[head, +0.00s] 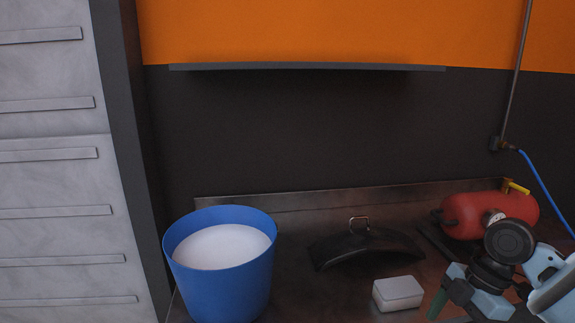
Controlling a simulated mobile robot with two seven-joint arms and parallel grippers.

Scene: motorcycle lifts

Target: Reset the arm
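My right arm comes in from the lower right, and its gripper (447,300) is at the bottom edge, just right of a small white box (398,293). A green-tinted finger-like part points down there. The rest of the gripper is cut off or hidden by the wrist, so I cannot tell whether it is open or shut or holds anything. My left arm and gripper are not in view.
A metal bench (312,291) holds a blue bucket (222,292) with white contents, a dark curved part (365,247) and a red air tank (500,212) close behind my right arm. A blue hose (543,187) hangs at right. A shelf (305,67) is above; grey drawers (50,180) stand left.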

